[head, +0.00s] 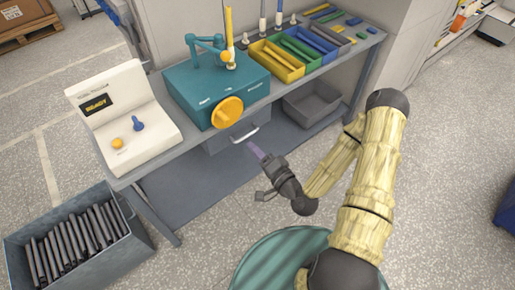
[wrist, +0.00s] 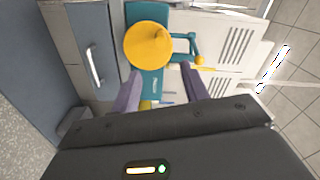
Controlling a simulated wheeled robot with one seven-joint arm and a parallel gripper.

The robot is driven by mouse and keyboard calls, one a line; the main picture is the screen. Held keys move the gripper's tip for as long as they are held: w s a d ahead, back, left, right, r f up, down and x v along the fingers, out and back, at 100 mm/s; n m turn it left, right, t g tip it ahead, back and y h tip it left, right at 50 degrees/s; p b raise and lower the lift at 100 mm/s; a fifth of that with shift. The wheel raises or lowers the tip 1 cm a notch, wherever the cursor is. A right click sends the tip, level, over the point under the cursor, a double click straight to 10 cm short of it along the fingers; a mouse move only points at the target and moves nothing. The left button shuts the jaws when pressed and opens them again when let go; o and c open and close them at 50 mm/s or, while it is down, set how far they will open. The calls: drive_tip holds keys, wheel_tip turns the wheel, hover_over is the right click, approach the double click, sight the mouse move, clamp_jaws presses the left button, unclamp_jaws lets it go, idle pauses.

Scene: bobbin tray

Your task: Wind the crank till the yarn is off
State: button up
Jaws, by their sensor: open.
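The crank is a yellow disc (head: 227,112) with a small knob, on the front of a teal winding box (head: 187,86). In the wrist view the disc (wrist: 147,46) faces me, with its knob near the disc's right side. A yellow bobbin (head: 229,38) stands upright on top of the box, beside a teal jointed arm (head: 204,42). I cannot tell how much yarn is on it. My gripper (head: 254,149) is in front of the bench, below and right of the disc, apart from it. In the wrist view my gripper (wrist: 158,88) is open and empty, its purple fingers spread below the disc.
A white panel (head: 120,108) with a READY display stands left of the box. Yellow, green and blue trays (head: 276,73) are to the right. A drawer handle (head: 245,134) sticks out below the disc. A grey bin of dark rods (head: 122,249) stands on the floor.

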idle(0.3)
drive_tip(key=s+d+n+g+h, duration=0.2)
drive_tip(key=d+n+g+h, duration=0.5)
drive_tip(key=d+n+g, duration=0.15)
drive_tip(key=s+d+r+g+h, duration=0.2)
drive_tip(key=s+r, duration=0.6)
drive_tip(key=r, duration=0.4)
drive_tip(key=shift+s+d+r+g+h, duration=0.25)
drive_tip(key=shift+d+g+h, duration=0.2)
drive_tip(key=shift+g, duration=0.5)
drive_tip(key=shift+m, duration=0.25)
drive_tip(key=shift+c, duration=1)
drive_tip(key=shift+a+f, duration=0.1)
